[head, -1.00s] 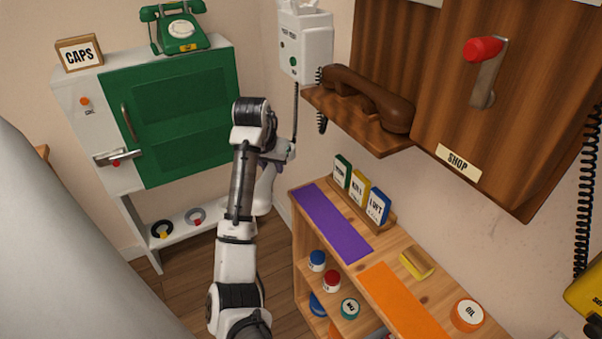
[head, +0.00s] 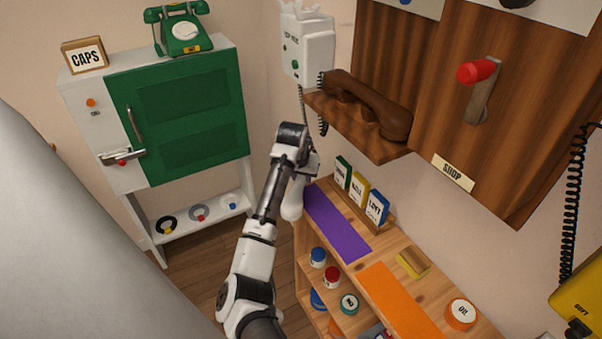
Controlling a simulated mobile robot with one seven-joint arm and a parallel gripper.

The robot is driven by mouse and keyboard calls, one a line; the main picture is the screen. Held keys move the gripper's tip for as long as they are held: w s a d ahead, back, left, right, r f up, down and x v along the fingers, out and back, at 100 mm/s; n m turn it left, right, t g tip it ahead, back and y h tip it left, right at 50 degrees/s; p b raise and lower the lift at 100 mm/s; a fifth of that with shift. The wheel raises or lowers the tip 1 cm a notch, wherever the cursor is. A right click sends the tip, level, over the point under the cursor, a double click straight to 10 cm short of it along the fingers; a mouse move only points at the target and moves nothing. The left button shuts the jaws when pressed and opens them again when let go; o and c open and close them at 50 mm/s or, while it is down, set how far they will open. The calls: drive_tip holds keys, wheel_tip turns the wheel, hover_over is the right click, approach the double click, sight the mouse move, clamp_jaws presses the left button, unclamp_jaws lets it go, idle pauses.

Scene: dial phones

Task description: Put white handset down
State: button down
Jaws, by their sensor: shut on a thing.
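My gripper (head: 307,166) is at the end of my arm, in front of the left end of the bench. It is mostly hidden behind my wrist. It is shut on the white handset (head: 292,200), of which only a pale rounded part shows below my wrist. The handset appears just left of the purple mat (head: 338,224); I cannot tell its height over the bench or whether it touches anything. The white wall phone (head: 307,48) hangs above, its top hooks empty. A cord (head: 301,100) runs down from it toward my gripper.
A brown handset (head: 365,103) lies on the wooden wall shelf. The bench (head: 385,252) carries an orange mat (head: 400,298), upright cards (head: 358,190), a sponge-like block (head: 413,262) and an oil tin (head: 460,313). A green cabinet (head: 185,120) with a green phone (head: 180,30) stands left.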

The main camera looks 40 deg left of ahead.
drive_tip(key=shift+f, duration=0.25)
drive_tip(key=shift+f, duration=0.35)
drive_tip(key=c, duration=1.1)
unclamp_jaws()
